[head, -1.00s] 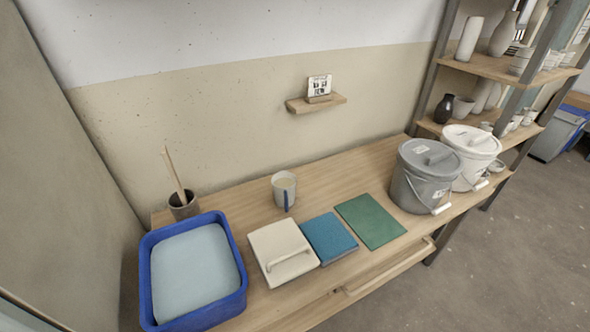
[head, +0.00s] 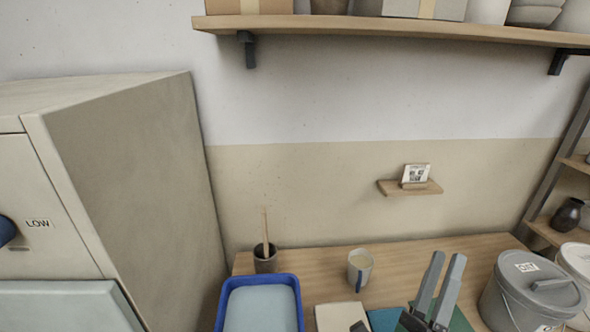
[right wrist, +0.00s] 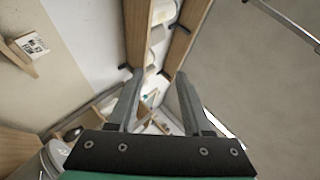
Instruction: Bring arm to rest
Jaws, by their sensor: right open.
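My right gripper (head: 447,257) rises from the bottom edge of the head view with its two grey fingers pointing up. It is open and empty, in front of the table and the green mat (head: 462,321). In the right wrist view the fingers of my right gripper (right wrist: 160,74) stand apart with nothing between them. My left gripper cannot be made out; a small dark piece at the bottom edge of the head view is too cropped to tell.
The grey lidded bucket (head: 522,300) stands right of my right gripper. A cup (head: 360,268), blue tub (head: 297,290) and brush pot (head: 265,262) stand to its left. A small wall shelf (head: 400,190) and a long shelf (head: 400,29) are above. A cabinet (head: 130,170) stands left.

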